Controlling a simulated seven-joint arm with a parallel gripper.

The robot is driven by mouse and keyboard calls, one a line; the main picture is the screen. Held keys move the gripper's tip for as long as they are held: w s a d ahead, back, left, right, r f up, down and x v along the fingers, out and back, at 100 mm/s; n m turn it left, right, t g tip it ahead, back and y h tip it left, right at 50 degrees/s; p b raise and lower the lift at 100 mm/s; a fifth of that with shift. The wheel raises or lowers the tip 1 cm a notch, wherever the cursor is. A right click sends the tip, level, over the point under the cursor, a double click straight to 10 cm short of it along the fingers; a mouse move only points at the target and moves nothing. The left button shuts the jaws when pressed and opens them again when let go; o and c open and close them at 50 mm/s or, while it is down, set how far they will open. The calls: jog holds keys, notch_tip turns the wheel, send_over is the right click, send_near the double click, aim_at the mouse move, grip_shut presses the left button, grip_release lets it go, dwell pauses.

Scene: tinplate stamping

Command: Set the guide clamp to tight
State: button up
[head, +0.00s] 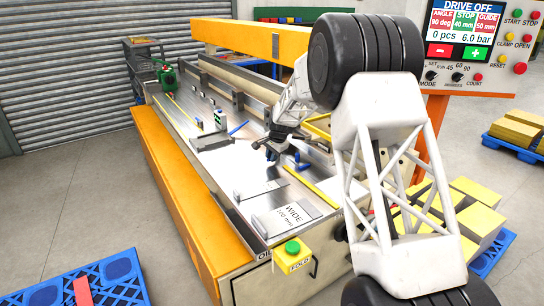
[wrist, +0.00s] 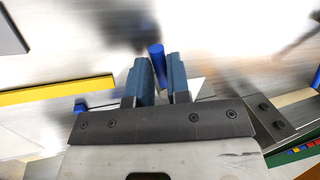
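A blue rod-like handle (wrist: 157,62) is in the wrist view, between and just past the fingertips of my gripper (wrist: 160,68). I cannot tell whether the fingers touch it. In the head view my gripper (head: 264,149) is low over the metal bed, pointing down and left. A blue lever (head: 238,128) lies left of it, and a small blue part (head: 303,166) is right of it beside a yellow bar (head: 312,187). That bar also shows in the wrist view (wrist: 55,90). No label marks the guide clamp or its tight setting.
The machine bed carries a plate marked WIDE (head: 294,214) in front and a green-topped block (head: 220,119) at the left. A control panel (head: 468,45) reads DRIVE OFF. A FOLD button box (head: 293,257) stands at the front corner. An orange beam (head: 245,40) spans behind.

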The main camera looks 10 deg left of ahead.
grip_shut()
jog(key=shift+d, duration=0.1)
jog(key=shift+s+d+n+g, duration=0.1)
jog(key=shift+d+n+g, duration=0.15)
jog(key=shift+n, duration=0.55)
jog(key=shift+s+d+n+g, duration=0.1)
jog(key=shift+d+n+g, duration=0.1)
jog(key=shift+n, duration=0.6)
jog(key=o, duration=0.5)
grip_release()
jog(key=shift+r, duration=0.15)
